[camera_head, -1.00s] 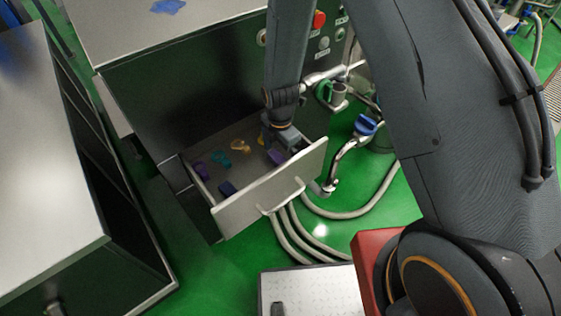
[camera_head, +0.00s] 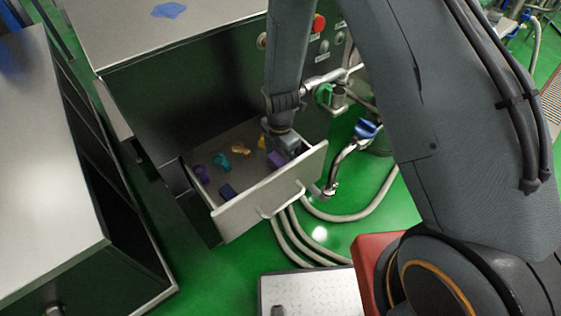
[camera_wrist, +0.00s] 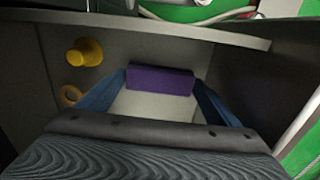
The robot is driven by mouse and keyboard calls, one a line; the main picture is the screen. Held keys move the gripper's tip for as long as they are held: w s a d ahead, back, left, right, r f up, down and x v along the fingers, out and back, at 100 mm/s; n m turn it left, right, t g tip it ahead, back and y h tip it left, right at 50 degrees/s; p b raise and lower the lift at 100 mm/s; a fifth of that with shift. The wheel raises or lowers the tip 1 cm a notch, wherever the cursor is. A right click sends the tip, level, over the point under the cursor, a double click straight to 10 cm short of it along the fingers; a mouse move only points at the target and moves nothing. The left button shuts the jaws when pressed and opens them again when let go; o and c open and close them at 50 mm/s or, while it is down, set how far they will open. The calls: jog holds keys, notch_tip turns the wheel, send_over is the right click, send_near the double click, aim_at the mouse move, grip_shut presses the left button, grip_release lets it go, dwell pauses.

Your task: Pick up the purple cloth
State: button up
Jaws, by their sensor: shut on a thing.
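The purple cloth (camera_wrist: 160,80) is a small rolled or folded block inside the open drawer. In the wrist view it lies between the blue fingertips of my gripper (camera_wrist: 160,88), which touch it at both ends. In the head view the purple cloth (camera_head: 277,159) shows just below my gripper (camera_head: 279,150), near the drawer's right end. My gripper is shut on the cloth, low in the drawer. I cannot tell whether the cloth is clear of the drawer floor.
The open drawer (camera_head: 262,196) has walls close around my gripper. It also holds a yellow piece (camera_wrist: 85,52), an orange ring-like piece (camera_wrist: 70,95), a teal piece (camera_head: 222,161), another purple piece (camera_head: 201,172) and a dark blue block (camera_head: 228,191). A blue cloth (camera_head: 169,9) lies on the cabinet top.

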aim_at(280, 162)
notch_tip(280, 162, up, 18)
jog(key=b, duration=0.1)
jog(key=shift+f+b, duration=0.15)
jog(key=shift+b, duration=0.2)
